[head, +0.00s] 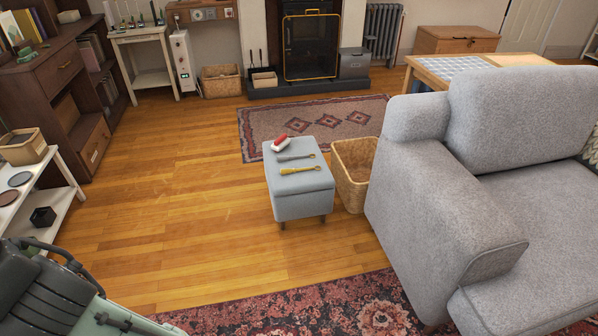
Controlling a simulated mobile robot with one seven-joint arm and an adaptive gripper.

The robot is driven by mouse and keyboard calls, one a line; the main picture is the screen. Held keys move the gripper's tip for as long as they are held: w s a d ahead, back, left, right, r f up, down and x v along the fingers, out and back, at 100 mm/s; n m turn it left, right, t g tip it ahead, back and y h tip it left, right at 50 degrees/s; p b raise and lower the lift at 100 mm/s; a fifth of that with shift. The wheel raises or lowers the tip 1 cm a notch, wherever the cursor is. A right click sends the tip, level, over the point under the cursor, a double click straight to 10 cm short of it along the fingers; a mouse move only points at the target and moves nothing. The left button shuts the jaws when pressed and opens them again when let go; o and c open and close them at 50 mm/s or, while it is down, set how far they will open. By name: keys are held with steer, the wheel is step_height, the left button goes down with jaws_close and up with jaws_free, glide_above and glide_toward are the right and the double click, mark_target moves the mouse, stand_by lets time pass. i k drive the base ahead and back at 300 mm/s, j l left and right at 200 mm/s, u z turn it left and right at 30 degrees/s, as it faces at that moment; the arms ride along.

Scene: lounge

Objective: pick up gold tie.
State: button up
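The gold tie (300,171) is a thin, long gold strip lying flat on the top of a small grey footstool (300,205), near its front edge. Its right end looks like a small loop. Just behind it on the same stool lies a thin grey strip (295,157), apart from it. A red and white item (281,143) sits at the stool's back left. Dark and pale green parts of my own body show at the lower left, well away from the stool. My gripper's fingertips do not show.
A wicker basket (352,178) stands close to the stool's right side, with a grey sofa (425,205) beyond it. A patterned rug (260,128) lies behind the stool and a red floral rug (290,308) in front. The wooden floor (180,210) left of the stool is clear.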

mark_target(284, 171)
steer(key=i+u, duration=0.4)
steer(key=i, duration=0.7)
steer(key=i+u, duration=0.35)
steer(key=i, duration=0.3)
steer(key=i+l+u, duration=0.15)
steer(key=i+u, duration=0.2)
steer(key=i, duration=0.3)
steer(key=i+l+u, duration=0.1)
steer(key=i+u, duration=0.3)
steer(key=i, duration=1)
steer(key=i+z, duration=0.35)
steer(key=i, duration=0.3)
steer(key=i+j+z, duration=0.15)
steer(key=i+z, duration=0.2)
steer(key=i, duration=0.3)
steer(key=i+l+z, duration=0.1)
steer(key=i+z, duration=0.35)
steer(key=i, duration=0.15)
steer(key=i+j+z, duration=0.15)
steer(key=i+z, duration=0.35)
steer(key=i+l+z, duration=0.1)
steer(key=i+z, duration=0.65)
steer(key=i+j+z, duration=0.1)
steer(key=i+z, duration=0.25)
steer(key=i+l+z, duration=0.1)
steer(key=i+z, duration=0.5)
steer(key=z, duration=0.15)
steer(key=i+z, duration=0.4)
steer(key=k+j, duration=0.05)
